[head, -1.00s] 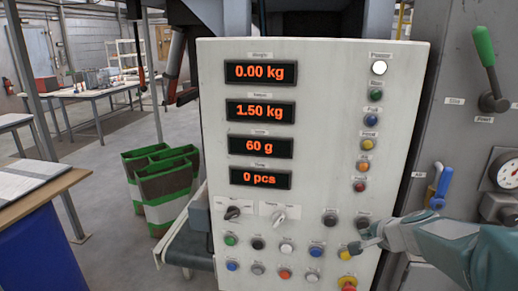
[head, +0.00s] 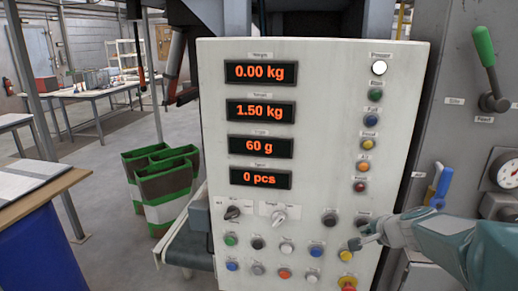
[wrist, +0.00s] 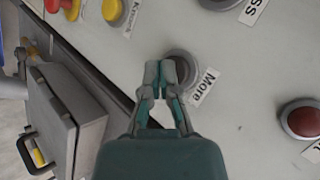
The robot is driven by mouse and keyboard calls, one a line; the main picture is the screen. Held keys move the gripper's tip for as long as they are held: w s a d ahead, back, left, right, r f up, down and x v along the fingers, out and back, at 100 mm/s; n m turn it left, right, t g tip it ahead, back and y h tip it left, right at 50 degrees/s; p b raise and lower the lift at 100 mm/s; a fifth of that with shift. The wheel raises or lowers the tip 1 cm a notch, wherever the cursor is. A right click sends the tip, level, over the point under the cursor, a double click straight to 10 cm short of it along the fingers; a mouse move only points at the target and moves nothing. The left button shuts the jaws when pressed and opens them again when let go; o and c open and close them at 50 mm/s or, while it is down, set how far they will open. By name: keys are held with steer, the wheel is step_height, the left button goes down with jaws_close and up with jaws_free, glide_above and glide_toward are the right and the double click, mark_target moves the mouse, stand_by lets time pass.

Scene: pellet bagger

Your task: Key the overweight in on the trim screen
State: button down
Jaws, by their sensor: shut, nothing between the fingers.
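The control panel (head: 310,120) carries four lit displays. The weight display (head: 261,72) reads 0.00 kg, the one below (head: 261,111) 1.50 kg, the third display (head: 261,147) 60 g and the lowest (head: 260,179) 0 pcs. My gripper (head: 362,242) is at the panel's lower right, fingers shut and empty. In the wrist view, the shut fingertips (wrist: 166,72) are in front of a dark round button (wrist: 183,62) labelled "More" and partly cover it. I cannot tell whether they touch it. Another dark button (wrist: 218,2), its label ending in "ss", is at the top edge.
A red button (wrist: 302,120) is at the wrist view's right. A green-handled lever (head: 485,45) and blue valve handle (head: 441,186) stand right of the panel.

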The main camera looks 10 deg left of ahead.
steer(key=shift+w, duration=0.25)
steer(key=shift+s, duration=0.8)
steer(key=s, duration=0.6)
stand_by(0.4)
steer(key=shift+s, duration=0.15)
stand_by(1.4)
steer(key=w, duration=0.6)
steer(key=shift+w, duration=0.25)
stand_by(0.4)
steer(key=shift+w, duration=0.15)
stand_by(1.2)
